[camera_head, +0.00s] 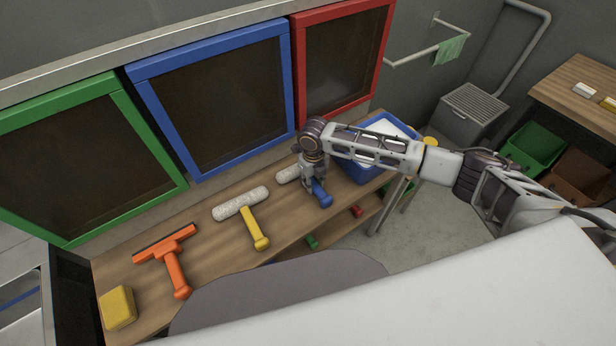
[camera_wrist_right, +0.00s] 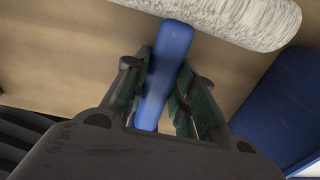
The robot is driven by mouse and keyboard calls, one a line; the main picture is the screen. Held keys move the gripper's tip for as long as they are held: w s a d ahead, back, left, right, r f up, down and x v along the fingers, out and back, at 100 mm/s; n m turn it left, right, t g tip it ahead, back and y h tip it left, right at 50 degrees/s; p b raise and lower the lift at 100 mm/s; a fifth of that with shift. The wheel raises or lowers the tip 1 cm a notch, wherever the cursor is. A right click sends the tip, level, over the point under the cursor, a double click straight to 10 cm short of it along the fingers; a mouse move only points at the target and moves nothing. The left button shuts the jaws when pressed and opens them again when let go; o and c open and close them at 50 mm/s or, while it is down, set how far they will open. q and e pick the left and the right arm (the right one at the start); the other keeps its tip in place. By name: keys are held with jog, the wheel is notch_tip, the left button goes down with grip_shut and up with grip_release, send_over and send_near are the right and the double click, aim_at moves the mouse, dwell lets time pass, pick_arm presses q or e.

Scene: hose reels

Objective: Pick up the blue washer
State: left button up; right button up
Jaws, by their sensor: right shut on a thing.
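The blue washer has a white fluffy roller head and a blue handle (camera_head: 321,194). It lies on the wooden bench, left of the blue bin. The head (camera_head: 289,174) shows partly beside my right gripper (camera_head: 313,186), which hides some of the tool. In the right wrist view the blue handle (camera_wrist_right: 163,75) runs between the two fingers of my right gripper (camera_wrist_right: 165,92), and the white head (camera_wrist_right: 236,16) lies across the top. The fingers are shut on the handle. My left gripper is not in view.
A washer with a yellow handle (camera_head: 254,229), an orange squeegee (camera_head: 175,267) and a yellow sponge (camera_head: 117,308) lie on the bench (camera_head: 213,257) to the left. A blue bin (camera_head: 362,170) stands close on the right. Green, blue and red framed panels stand behind.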

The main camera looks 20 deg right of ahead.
aim_at(313, 182)
jog(key=shift+r+b, duration=0.35)
jog(key=shift+r, duration=4.65)
jog(key=o, duration=0.3)
jog(key=shift+c, duration=1.4)
